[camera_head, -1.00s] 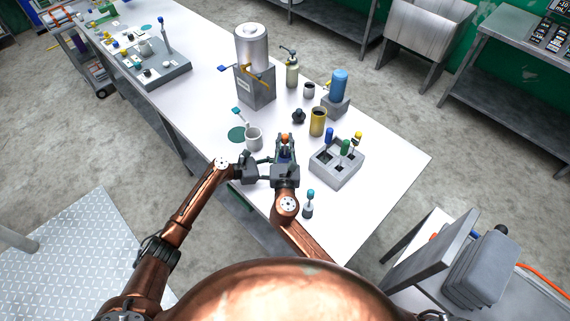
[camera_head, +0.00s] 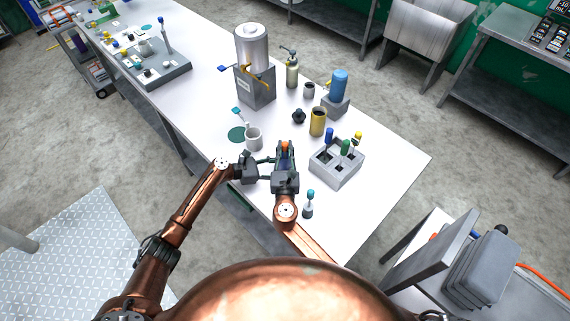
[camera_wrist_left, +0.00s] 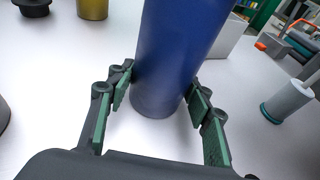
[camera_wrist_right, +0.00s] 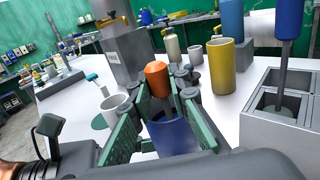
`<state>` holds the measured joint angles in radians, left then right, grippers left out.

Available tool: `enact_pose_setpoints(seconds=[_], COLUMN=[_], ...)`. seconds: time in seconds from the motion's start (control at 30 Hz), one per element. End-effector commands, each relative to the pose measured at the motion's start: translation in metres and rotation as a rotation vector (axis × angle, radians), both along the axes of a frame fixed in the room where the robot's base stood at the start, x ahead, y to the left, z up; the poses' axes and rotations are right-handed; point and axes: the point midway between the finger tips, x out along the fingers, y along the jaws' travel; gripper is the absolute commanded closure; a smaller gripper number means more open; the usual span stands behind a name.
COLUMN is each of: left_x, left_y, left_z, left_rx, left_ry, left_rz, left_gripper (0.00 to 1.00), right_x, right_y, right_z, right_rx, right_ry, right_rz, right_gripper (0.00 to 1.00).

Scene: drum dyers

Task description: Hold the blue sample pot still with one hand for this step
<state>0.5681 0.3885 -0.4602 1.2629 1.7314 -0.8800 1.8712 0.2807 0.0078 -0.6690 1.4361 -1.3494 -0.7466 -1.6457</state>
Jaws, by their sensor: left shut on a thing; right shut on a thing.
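The blue sample pot (camera_wrist_left: 178,50) stands on the white table in the left wrist view, between the green-padded fingers of my left gripper (camera_wrist_left: 163,92), which is shut on it. In the right wrist view the pot (camera_wrist_right: 172,138) shows below the fingers of my right gripper (camera_wrist_right: 160,92). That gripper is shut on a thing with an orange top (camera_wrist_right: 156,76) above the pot. The orange top also shows in the head view (camera_head: 284,146).
A grey rack (camera_head: 338,172) with coloured handles stands to the right. A white mug (camera_head: 254,139), yellow pot (camera_head: 318,122) and dark knob-shaped object (camera_head: 299,116) stand behind. A small teal-topped tool (camera_head: 309,204) stands near the front edge. The table's right end is clear.

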Motion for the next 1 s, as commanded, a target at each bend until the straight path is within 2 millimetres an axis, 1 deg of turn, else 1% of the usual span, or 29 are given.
enact_pose_setpoints(seconds=[0.13,1.0], left_x=[0.0,0.0], left_y=[0.0,0.0], left_z=[0.0,0.0], left_rx=[0.001,0.001], left_ry=[0.0,0.0], left_rz=[0.0,0.0], left_gripper=[0.71,0.71], right_x=[0.0,0.0], right_y=[0.0,0.0], right_z=[0.01,0.094], right_rx=[0.003,0.004], right_ry=[-0.002,-0.003], right_rz=[-0.001,0.0], right_gripper=[1.0,1.0])
